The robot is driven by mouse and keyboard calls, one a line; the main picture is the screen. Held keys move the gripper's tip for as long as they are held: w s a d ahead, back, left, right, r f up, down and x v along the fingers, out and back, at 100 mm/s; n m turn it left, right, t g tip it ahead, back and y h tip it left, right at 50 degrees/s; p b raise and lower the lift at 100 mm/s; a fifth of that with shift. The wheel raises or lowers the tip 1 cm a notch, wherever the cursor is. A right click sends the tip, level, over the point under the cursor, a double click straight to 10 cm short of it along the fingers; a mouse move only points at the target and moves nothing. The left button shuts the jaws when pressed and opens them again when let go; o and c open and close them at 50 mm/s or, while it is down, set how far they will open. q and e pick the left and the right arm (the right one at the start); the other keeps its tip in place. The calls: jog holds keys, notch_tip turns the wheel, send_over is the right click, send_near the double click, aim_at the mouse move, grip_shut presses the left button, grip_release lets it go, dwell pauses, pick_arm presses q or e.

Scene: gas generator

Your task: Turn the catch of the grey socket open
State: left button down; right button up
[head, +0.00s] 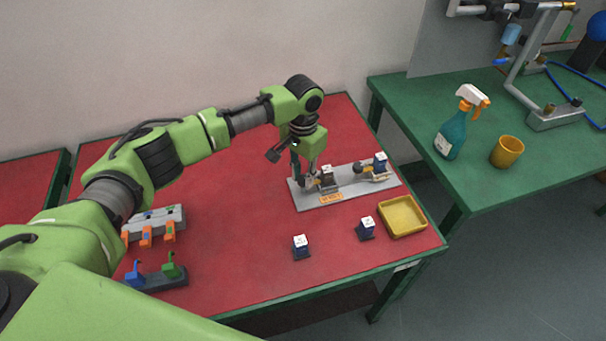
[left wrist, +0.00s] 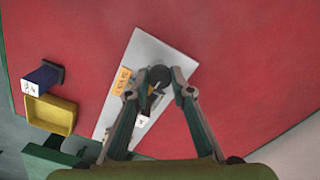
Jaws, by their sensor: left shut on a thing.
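A grey plate (head: 305,197) lies on the red table and carries two sockets. The near-left socket (head: 329,186) has a white-topped dark plug in it; its grey colour is hard to confirm. The other socket (head: 380,175) holds a blue, white-topped plug and has a catch with a dark ball knob (head: 358,168). My left gripper (head: 308,185) is at the left end of the plate, beside the near-left socket. In the left wrist view its fingers (left wrist: 158,93) are on either side of a dark round knob (left wrist: 159,74), shut on it. The fingers partly hide the catch. My right gripper is not in view.
A grey rack with orange pieces (head: 165,219) and a dark holder (head: 163,282) are at left. The red table behind the plate is clear.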

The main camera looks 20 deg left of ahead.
pick_arm(q)
jog(key=m+p, duration=0.2)
jog(key=m, duration=0.1)
jog(key=shift+r+p, duration=0.15)
jog(key=shift+p, duration=0.25)
jog(key=m+p, duration=0.1)
jog(key=m, duration=0.3)
jog(key=shift+m+p, duration=0.4)
jog(key=m+p, duration=0.1)
jog(key=m, duration=0.3)
jog(key=shift+m, duration=0.3)
jog(key=m, duration=0.4)
jog(key=shift+w+m, duration=0.1)
jog(key=shift+m, duration=0.6)
jog(key=c, duration=1.8)
grip_release()
